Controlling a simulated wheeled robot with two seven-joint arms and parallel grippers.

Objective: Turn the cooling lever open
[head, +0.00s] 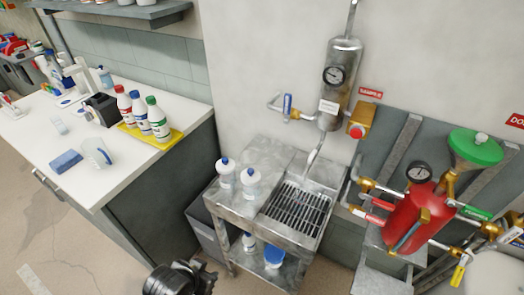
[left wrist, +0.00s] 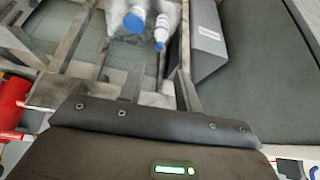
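No lever carries a readable cooling label. One blue lever handle (head: 287,105) stands upright on the pipe left of the steel cylinder (head: 341,85). Another long blue handle (head: 408,237) slants across the front of the red vessel (head: 425,205). A green handle (head: 475,213) and a yellow handle (head: 458,275) are on pipes right of the red vessel. My left gripper (head: 198,268) is at the bottom of the head view, below and apart from all these handles. My right gripper is not in view.
A steel cart (head: 260,222) with a drain grate and white bottles (head: 250,182) stands near my left gripper. A white counter (head: 30,150) with bottles on a yellow tray (head: 172,140) is at left. A green funnel (head: 474,148) tops the red vessel.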

